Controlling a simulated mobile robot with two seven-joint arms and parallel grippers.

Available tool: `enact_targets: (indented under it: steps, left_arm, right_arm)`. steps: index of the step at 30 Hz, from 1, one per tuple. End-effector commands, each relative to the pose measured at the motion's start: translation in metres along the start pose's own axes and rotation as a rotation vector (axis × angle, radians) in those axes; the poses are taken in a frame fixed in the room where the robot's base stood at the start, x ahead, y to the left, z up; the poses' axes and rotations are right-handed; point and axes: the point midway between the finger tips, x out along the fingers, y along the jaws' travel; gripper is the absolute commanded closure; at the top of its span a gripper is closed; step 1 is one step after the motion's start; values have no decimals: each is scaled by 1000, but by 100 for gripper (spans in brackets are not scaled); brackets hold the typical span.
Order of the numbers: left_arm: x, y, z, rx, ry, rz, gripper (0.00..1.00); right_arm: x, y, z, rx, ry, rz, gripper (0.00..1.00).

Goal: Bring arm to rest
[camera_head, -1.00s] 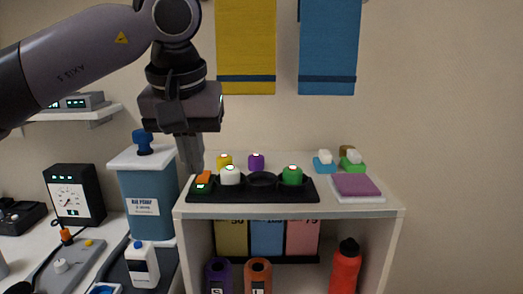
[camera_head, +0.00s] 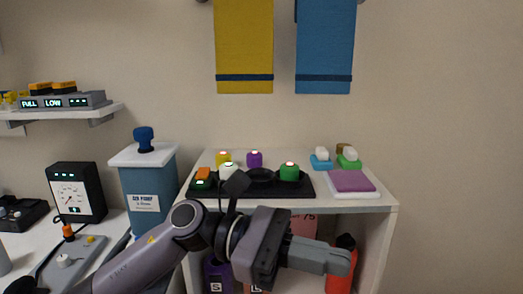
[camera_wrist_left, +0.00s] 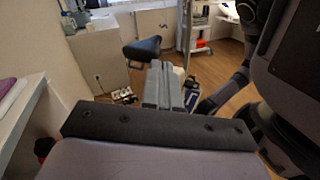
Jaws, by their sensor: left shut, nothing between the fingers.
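My left arm comes in from the lower left in the head view, folded low in front of the shelf unit. My left gripper (camera_head: 348,261) is shut and empty, with its fingers pointing right, in front of the shelf's lower opening. It hides part of the bins and bottles behind it. In the left wrist view its closed fingers (camera_wrist_left: 165,84) point away over open floor. My right gripper does not show in either view.
The shelf unit's top (camera_head: 380,203) holds a black tray (camera_head: 270,191) with coloured knobs and a purple sponge-like block (camera_head: 351,181). A red bottle (camera_head: 341,284) stands inside, close behind the fingers. A blue canister (camera_head: 147,181) is at left. A stool (camera_wrist_left: 142,50) stands on the floor beyond.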

Motion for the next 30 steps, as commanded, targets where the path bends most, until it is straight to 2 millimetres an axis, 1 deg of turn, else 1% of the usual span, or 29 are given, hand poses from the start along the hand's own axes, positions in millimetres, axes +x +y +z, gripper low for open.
enact_targets:
  steps: [1,4,8,11,13,17,18,20,21,23,24,26,27,29,30]
  left_arm:
    - [-2,1,-2,-109,-90,52,100]
    - [-12,8,-3,-327,-266,156,100]
    - [-35,18,-15,-621,-496,282,100]
    - [-59,23,-33,-850,-677,374,100]
    - [-78,24,-50,-1010,-805,435,100]
    - [-115,19,-93,-1302,-1052,546,100]
    - [-126,14,-109,-1390,-1130,579,100]
    - [-143,5,-133,-1518,-1250,628,100]
    - [-154,-4,-151,-1601,-1332,662,100]
    - [-169,-19,-177,-1722,-1459,711,100]
    - [-178,-31,-195,-1799,-1546,743,100]
    - [-191,-53,-223,-1910,-1682,792,100]
    - [-199,-69,-240,-1978,-1776,823,100]
    - [-209,-97,-266,-2073,-1920,874,100]
    - [-215,-117,-283,-2129,-2020,908,100]
  right_arm:
    - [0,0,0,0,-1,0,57]
    - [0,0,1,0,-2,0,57]
    - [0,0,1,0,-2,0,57]
    - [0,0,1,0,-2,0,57]
    - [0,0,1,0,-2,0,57]
    - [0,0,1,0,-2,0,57]
    - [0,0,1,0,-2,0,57]
    - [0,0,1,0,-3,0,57]
    - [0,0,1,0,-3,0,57]
    - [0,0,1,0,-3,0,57]
    - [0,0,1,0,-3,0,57]
    - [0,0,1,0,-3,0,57]
    - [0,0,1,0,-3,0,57]
    - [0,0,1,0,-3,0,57]
    - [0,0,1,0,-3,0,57]
